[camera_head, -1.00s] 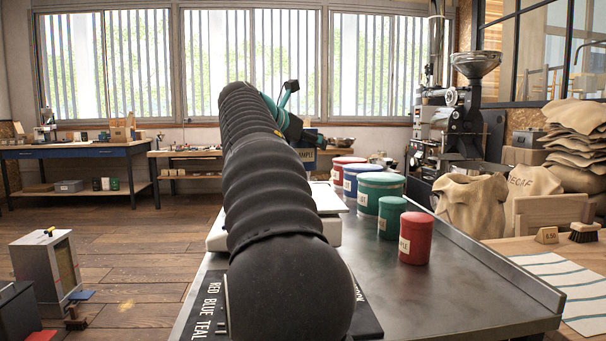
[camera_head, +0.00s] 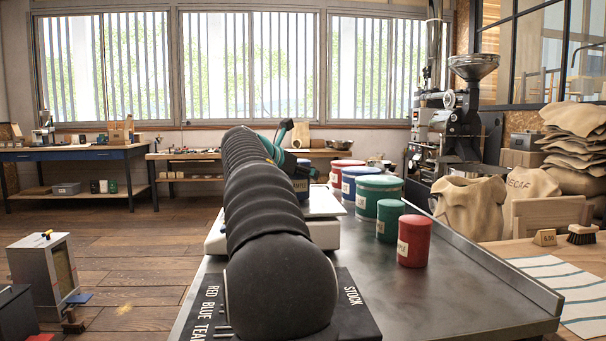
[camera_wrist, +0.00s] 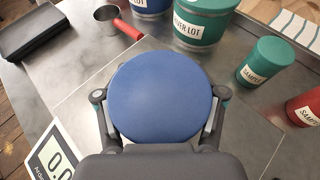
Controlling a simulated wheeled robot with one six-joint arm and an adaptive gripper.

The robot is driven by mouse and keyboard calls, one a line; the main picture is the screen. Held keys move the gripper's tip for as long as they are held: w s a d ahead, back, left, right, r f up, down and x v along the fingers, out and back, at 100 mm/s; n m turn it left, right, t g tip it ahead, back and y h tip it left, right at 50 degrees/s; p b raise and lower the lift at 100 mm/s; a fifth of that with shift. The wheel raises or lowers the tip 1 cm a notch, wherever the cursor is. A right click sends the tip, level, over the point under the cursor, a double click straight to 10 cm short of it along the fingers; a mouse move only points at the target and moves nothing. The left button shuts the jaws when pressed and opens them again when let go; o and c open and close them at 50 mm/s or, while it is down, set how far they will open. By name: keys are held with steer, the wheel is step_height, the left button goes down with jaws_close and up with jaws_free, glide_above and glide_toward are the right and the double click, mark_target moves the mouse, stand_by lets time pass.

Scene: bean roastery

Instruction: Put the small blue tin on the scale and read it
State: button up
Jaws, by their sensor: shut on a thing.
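The small blue tin (camera_wrist: 162,97) fills the middle of the wrist view, seen from above by its round lid. My gripper (camera_wrist: 160,112) is shut on it, one finger on each side. In the head view the tin (camera_head: 300,188) shows partly behind my arm, over the pale plate (camera_head: 326,204) of the white scale (camera_head: 214,238). I cannot tell whether its base touches the plate. The scale's display (camera_wrist: 53,157) is at the lower left of the wrist view. It shows "0." and part of another digit, cut off by the frame and my gripper.
A red tin (camera_head: 414,243), a small green tin (camera_head: 390,222), a large green tin (camera_head: 378,192) and a larger blue tin (camera_head: 349,183) stand right of the scale. A red-handled scoop (camera_wrist: 122,25) lies beyond it. A black lettered board (camera_head: 357,315) lies in front. The bench's right front is clear.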

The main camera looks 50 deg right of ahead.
steer(key=shift+f, duration=0.15)
steer(key=o, duration=1.3)
steer(key=shift+r, duration=0.25)
steer(key=v, duration=1.2)
